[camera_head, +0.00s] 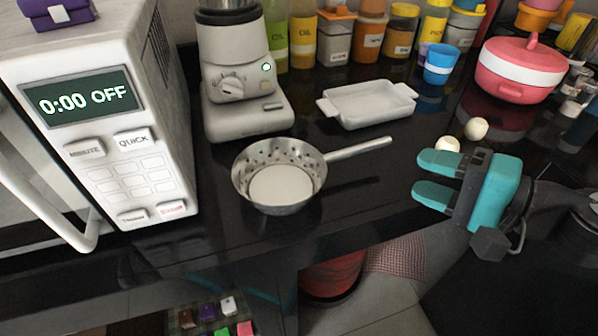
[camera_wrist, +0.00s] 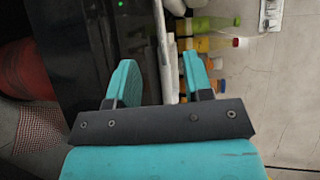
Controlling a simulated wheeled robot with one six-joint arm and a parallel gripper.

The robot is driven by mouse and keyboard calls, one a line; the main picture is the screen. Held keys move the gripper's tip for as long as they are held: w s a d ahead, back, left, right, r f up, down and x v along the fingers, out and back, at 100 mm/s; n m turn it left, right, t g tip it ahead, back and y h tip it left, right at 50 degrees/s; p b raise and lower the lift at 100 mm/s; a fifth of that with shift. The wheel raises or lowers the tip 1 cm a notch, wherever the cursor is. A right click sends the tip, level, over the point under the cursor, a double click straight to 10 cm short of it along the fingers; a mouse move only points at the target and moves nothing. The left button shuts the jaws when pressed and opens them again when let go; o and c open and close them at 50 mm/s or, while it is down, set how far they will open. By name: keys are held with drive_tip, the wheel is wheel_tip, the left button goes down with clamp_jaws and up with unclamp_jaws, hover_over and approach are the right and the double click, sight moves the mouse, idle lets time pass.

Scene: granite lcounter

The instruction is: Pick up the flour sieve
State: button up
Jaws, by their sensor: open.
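The flour sieve (camera_head: 279,184) is a round metal pan-shaped strainer with holes in its wall and a pale base. It sits on the black counter (camera_head: 345,205) near the front edge, in the head view. Its long handle (camera_head: 360,148) points right and slightly back. My gripper (camera_head: 435,177) is open and empty, to the right of the sieve and apart from its handle. The wrist view shows both teal fingers (camera_wrist: 160,85) spread apart with nothing held between them. I cannot make out the sieve clearly in the wrist view.
A microwave (camera_head: 110,110) stands left of the sieve and a blender (camera_head: 243,85) behind it. A white dish (camera_head: 368,103) lies behind the handle. Two pale eggs or balls (camera_head: 476,129) are near my gripper. A pink pot (camera_head: 520,68) and several jars stand at the back.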

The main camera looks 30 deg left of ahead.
sight(356, 153)
drive_tip(key=p+x, duration=0.1)
drive_tip(key=x, duration=0.6)
drive_tip(key=shift+w+p+x, duration=0.2)
drive_tip(key=shift+p+x, duration=0.5)
drive_tip(key=shift+x, duration=2.3)
drive_tip(key=shift+f, duration=0.1)
clamp_jaws()
